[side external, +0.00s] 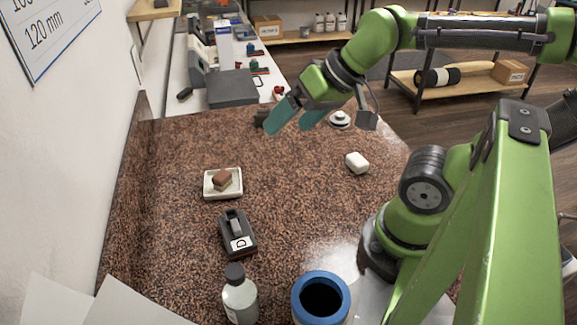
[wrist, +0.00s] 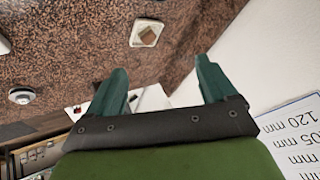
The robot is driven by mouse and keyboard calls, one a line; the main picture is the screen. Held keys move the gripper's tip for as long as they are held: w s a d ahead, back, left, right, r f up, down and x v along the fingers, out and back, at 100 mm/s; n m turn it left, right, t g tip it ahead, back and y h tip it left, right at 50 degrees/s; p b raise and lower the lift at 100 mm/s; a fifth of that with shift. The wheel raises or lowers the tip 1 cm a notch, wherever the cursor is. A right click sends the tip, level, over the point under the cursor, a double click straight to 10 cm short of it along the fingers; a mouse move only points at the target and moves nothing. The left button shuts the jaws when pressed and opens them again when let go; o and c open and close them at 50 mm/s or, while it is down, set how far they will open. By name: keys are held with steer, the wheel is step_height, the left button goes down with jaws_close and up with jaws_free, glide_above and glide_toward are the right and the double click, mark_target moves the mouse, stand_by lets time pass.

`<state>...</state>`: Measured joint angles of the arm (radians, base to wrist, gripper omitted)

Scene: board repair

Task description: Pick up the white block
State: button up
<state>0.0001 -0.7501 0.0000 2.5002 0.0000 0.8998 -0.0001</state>
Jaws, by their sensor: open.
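A small white block (side external: 357,162) with rounded edges lies on the brown speckled counter, right of its middle, in the side external view. My gripper (side external: 290,120) is open and empty, raised over the far part of the counter, up and to the left of the block in the side view. Its two teal fingers stand well apart in the wrist view (wrist: 160,85). Nothing is between them.
A white dish (side external: 209,193) with a brown block (side external: 223,180) sits left of the middle. A black device marked D (side external: 238,235), a bottle (side external: 240,297) and a blue-rimmed container (side external: 321,299) stand nearer. A round white object (side external: 340,119) sits behind the block. The counter (side external: 290,190) is clear between them.

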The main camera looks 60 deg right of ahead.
steer(key=shift+c, duration=0.8)
